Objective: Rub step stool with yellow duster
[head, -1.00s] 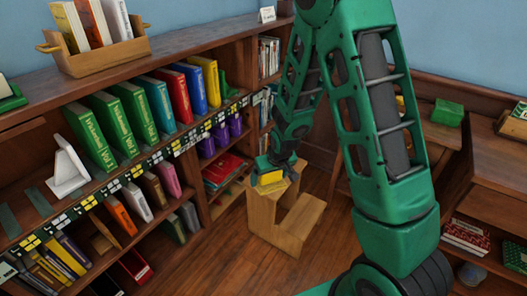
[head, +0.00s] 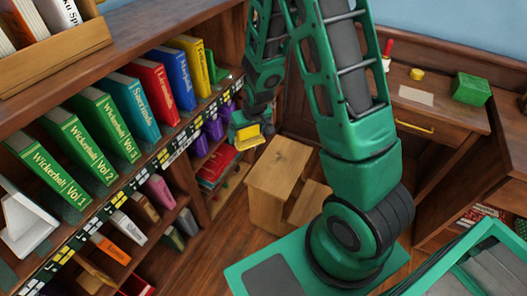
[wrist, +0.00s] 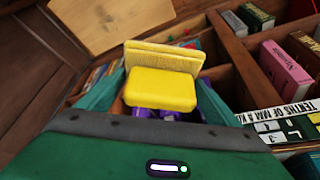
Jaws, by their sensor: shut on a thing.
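The step stool (head: 279,164) is light wood with two treads and stands on the floor by the bookcase's far end. My gripper (head: 250,137) is shut on the yellow duster (head: 250,143), in the air to the left of the stool's top tread and apart from it in the picture. In the wrist view the yellow duster (wrist: 162,88) sits between the two fingers, a yellow block with a paler ribbed slab along its far side. The stool's top (wrist: 115,22) shows at the upper left there, beyond the duster.
The bookcase (head: 150,180) with coloured books runs along the left, close to my gripper. A wooden desk (head: 430,115) with a green box (head: 471,89) stands at the right. Wood floor (head: 225,235) is open in front of the stool.

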